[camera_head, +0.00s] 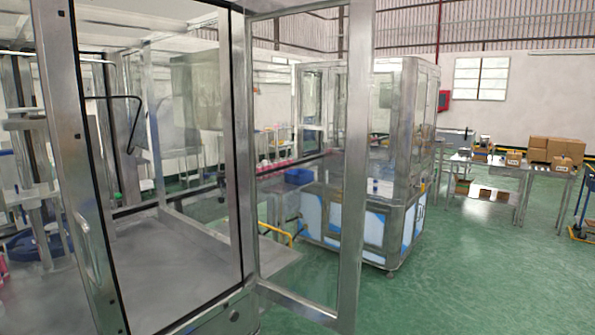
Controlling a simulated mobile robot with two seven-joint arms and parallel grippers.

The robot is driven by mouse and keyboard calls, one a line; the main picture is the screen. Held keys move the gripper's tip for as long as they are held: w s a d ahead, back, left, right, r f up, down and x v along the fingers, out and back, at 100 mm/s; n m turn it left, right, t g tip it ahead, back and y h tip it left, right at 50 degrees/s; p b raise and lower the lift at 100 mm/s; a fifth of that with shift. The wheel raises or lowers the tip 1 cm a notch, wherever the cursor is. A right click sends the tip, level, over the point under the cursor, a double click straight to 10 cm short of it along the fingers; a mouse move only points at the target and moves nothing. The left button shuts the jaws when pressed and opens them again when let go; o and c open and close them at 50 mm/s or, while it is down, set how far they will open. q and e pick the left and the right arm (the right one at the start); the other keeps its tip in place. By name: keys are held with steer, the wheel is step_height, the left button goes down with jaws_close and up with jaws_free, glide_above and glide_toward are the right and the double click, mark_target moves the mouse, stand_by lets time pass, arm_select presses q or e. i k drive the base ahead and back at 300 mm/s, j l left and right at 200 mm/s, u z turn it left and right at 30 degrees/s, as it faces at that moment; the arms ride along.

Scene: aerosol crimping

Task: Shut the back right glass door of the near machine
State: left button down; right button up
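The near machine (238,170) fills the left half of the view, with a metal frame and glass panels. A metal-framed glass door (354,160) stands open from its right corner post and sticks out to the right. The far machine and the floor show through its glass. A second glass door (62,150) with a pale vertical handle (88,250) is on the machine's left part. Neither of my grippers is in view.
A second glass-walled machine (405,130) with blue-and-white lower panels stands behind the open door. Metal tables (480,162) with cardboard boxes (555,148) are at the back right. A blue cart (585,215) is at the right edge. The green floor (470,280) at the right front is clear.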

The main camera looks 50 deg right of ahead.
mark_target(362, 14)
steer(key=l, duration=0.45)
steer(key=k+l+u, duration=0.1)
steer(key=l, duration=0.3)
steer(key=k+l+u, duration=0.1)
steer(key=l, duration=0.35)
steer(key=k+l, duration=0.1)
steer(key=l, duration=0.3)
steer(key=k+l+u, duration=0.1)
steer(key=l, duration=0.35)
steer(key=i+l+u, duration=0.1)
steer(key=l, duration=1)
steer(key=i+u, duration=0.05)
steer(key=i, duration=0.05)
